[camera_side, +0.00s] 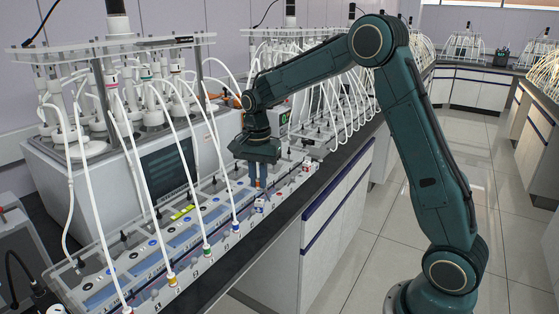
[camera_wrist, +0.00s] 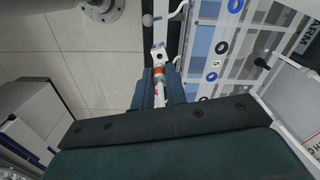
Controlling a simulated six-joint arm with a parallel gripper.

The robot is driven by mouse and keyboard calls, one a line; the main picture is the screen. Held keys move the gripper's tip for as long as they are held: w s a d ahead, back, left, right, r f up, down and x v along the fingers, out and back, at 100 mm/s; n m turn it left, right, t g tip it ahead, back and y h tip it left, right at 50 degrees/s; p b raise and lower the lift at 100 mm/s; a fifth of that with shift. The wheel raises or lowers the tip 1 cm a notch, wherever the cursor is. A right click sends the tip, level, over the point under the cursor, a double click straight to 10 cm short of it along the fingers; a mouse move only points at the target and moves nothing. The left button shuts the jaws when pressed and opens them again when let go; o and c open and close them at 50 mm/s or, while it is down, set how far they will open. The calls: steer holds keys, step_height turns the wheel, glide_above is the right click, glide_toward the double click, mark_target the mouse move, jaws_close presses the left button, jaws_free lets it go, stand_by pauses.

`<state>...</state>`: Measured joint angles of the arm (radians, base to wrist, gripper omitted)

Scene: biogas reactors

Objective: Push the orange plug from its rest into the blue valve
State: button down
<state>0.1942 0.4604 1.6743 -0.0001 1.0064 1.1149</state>
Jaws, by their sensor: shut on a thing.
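The orange plug shows in the wrist view as an orange band (camera_wrist: 159,71) on a white body with red markings, lying between my gripper's two blue fingers. My gripper (camera_wrist: 161,86) is shut on it. A white block (camera_wrist: 159,53) with a dark hole sits right at the plug's far end; I cannot tell whether the plug is in it. In the side view, my gripper (camera_side: 258,182) points down over the front edge of the panel, just above a white block (camera_side: 260,205). A blue fitting (camera_side: 236,228) with a white tube stands to its left; I cannot tell whether it is the blue valve.
A yellow fitting (camera_side: 171,280) and a green fitting (camera_side: 206,251) with white tubes stand along the panel's front row. Another white block (camera_side: 308,167) is farther right. Looping tubes and a grey machine (camera_side: 165,172) stand behind. The floor at right is clear.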

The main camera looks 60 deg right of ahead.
mark_target(259, 190)
steer(key=shift+f, duration=0.9)
steer(key=shift+f, duration=1.1)
stand_by(2.8)
steer(key=c, duration=1.3)
jaws_free()
steer(key=shift+c, duration=0.2)
steer(key=shift+r, duration=0.1)
step_height(259, 190, up, 14)
